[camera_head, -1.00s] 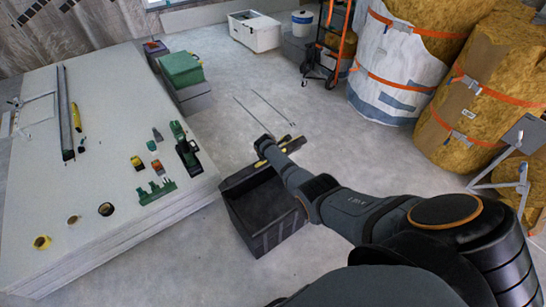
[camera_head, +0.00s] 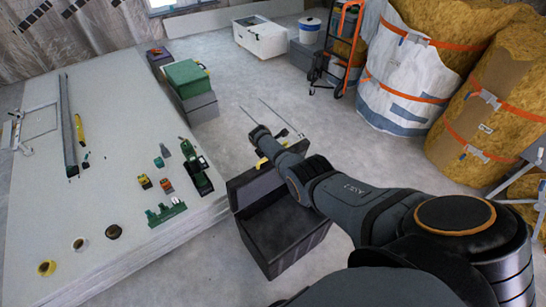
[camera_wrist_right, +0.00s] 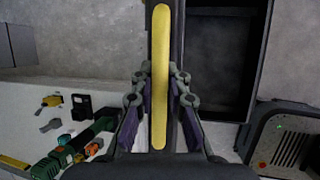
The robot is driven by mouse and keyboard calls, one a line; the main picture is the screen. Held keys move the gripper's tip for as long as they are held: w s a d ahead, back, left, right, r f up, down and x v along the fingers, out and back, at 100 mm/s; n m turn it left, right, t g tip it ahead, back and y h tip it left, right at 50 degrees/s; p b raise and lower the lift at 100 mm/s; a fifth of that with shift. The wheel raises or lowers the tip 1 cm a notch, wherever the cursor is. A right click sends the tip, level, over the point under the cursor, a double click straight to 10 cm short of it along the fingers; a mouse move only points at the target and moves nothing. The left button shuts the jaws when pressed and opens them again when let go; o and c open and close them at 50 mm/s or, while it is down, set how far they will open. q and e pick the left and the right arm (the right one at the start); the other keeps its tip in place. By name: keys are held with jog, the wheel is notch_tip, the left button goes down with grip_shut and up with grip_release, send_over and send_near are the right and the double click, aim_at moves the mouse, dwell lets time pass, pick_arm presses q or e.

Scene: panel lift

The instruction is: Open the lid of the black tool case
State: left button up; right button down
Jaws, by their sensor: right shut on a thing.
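The black tool case (camera_head: 288,251) stands on the floor beside the white stack of boards. Its lid (camera_head: 257,189) is raised at the far side, and the dark inside shows. My right gripper (camera_head: 263,157) is at the lid's top edge, partly hidden by my arm in the head view. In the right wrist view, the gripper (camera_wrist_right: 160,92) is shut on the yellow handle (camera_wrist_right: 160,45) of the lid, a finger on each side. The lid is seen nearly edge-on there, with the open case (camera_wrist_right: 217,65) to its right. My left gripper is not in view.
The board stack (camera_head: 120,235) on the left carries several small tools and tape rolls. A green box (camera_head: 187,73) sits on grey cases behind. An orange hand truck (camera_head: 347,50) and wrapped insulation bales (camera_head: 405,75) stand at the back right. Floor behind the lid is mostly clear.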

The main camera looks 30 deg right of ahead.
jog(key=shift+w+r, duration=0.15)
jog(key=shift+w, duration=0.35)
jog(key=c, duration=1.3)
grip_release()
jog(key=shift+c, duration=0.2)
jog(key=shift+s, duration=0.1)
jog(key=v, duration=1.2)
